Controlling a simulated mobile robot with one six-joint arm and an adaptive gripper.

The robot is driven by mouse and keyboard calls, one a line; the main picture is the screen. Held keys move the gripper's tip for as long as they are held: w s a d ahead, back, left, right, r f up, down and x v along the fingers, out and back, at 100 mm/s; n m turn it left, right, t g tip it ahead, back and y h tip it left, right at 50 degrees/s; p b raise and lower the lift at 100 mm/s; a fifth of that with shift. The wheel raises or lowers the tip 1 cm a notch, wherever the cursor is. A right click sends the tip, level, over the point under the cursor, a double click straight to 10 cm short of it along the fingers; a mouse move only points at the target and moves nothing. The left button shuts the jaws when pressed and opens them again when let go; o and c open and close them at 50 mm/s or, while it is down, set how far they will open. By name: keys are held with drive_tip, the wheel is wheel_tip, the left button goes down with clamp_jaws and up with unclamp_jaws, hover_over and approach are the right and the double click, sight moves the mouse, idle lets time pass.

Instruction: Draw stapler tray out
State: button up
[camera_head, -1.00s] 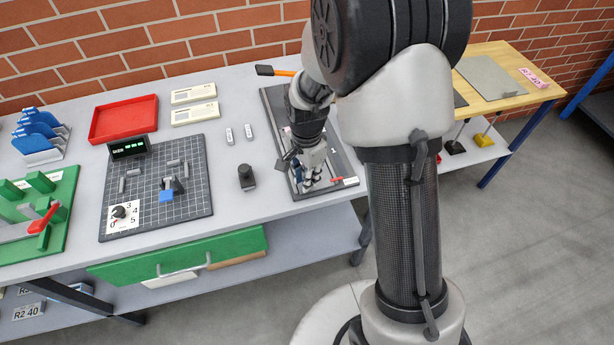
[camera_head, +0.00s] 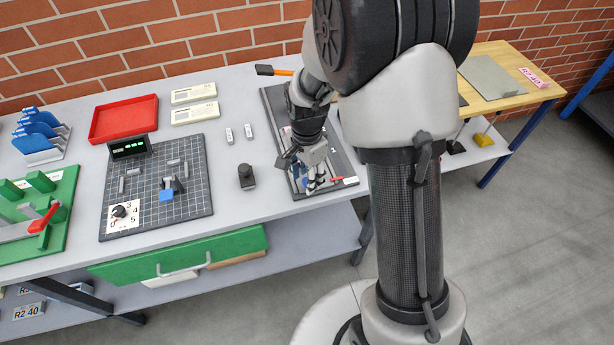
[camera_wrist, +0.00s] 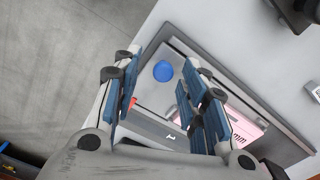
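My gripper (camera_head: 310,184) is over the front part of a dark board (camera_head: 338,160) on the bench. In the wrist view my gripper (camera_wrist: 165,100) has its blue-padded fingers spread apart, with nothing between them. Beyond the fingers lies the grey board (camera_wrist: 265,112), with a round blue knob (camera_wrist: 163,71), a pink label (camera_wrist: 243,130) and a small red part (camera_wrist: 132,103) partly behind a finger. A red part (camera_head: 337,180) also shows beside the gripper in the head view. I cannot tell for certain which piece is the stapler tray; my arm hides much of the board.
A black post (camera_head: 246,176) stands left of the board. A gridded plate (camera_head: 150,195), a red tray (camera_head: 124,118) and a green fixture (camera_head: 55,215) lie farther left. A green drawer (camera_head: 180,254) hangs under the bench front. An orange-handled tool (camera_head: 275,71) lies behind the board.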

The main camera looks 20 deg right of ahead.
wheel_tip(320, 180, up, 11)
idle(0.3)
idle(0.4)
drive_tip(key=s+r+n+t, duration=0.2)
drive_tip(key=s+r+n, duration=0.4)
drive_tip(key=s+r, duration=0.4)
drive_tip(key=s+r+n+t, duration=0.1)
drive_tip(key=s+n+t, duration=0.1)
drive_tip(key=s+n, duration=0.5)
drive_tip(key=s, duration=0.4)
drive_tip(key=shift+s+r+n+t, duration=0.3)
drive_tip(key=shift+s+r, duration=0.05)
drive_tip(key=shift+r, duration=0.05)
